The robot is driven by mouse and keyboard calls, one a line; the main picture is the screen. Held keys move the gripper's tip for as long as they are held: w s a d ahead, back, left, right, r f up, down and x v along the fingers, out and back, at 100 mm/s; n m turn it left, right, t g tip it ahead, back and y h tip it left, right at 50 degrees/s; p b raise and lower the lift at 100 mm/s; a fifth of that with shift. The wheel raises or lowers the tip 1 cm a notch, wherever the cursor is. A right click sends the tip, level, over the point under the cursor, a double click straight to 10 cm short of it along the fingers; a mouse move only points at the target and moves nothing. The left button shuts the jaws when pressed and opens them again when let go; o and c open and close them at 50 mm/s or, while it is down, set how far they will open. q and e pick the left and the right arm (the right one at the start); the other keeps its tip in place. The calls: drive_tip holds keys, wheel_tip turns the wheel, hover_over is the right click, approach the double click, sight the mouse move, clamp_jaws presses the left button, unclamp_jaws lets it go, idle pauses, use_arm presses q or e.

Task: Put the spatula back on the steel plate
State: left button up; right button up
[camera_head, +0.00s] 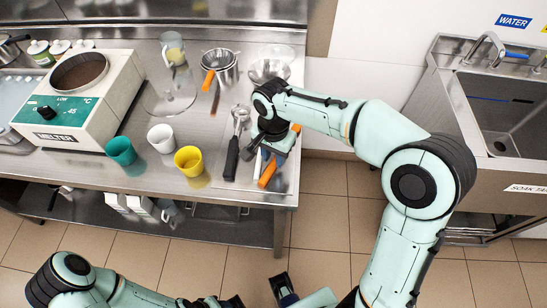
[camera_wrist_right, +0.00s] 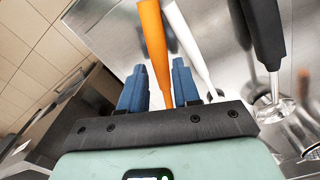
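The steel plate (camera_head: 282,186) lies at the right end of the steel table. An orange-handled utensil (camera_head: 267,174), a white-handled one (camera_head: 258,163) and a black-handled one (camera_head: 231,160) lie on or over it; which is the spatula I cannot tell. My right gripper (camera_head: 264,152) is low over the plate and hides their middles. In the wrist view, the right gripper's blue fingers (camera_wrist_right: 159,85) are apart. The orange handle (camera_wrist_right: 153,40) shows between them, and the white handle (camera_wrist_right: 188,45) passes behind one finger. My left gripper (camera_head: 283,288) shows only partly at the bottom edge.
Yellow (camera_head: 188,161), white (camera_head: 161,138) and green (camera_head: 121,151) cups stand left of the plate. A strainer (camera_head: 219,62) and metal bowl (camera_head: 269,70) are behind it. A melter (camera_head: 85,95) is at the left, a sink (camera_head: 505,115) at the right.

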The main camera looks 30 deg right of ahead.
wheel_tip(320, 180, up, 10)
drive_tip(key=p, duration=0.1)
idle(0.7)
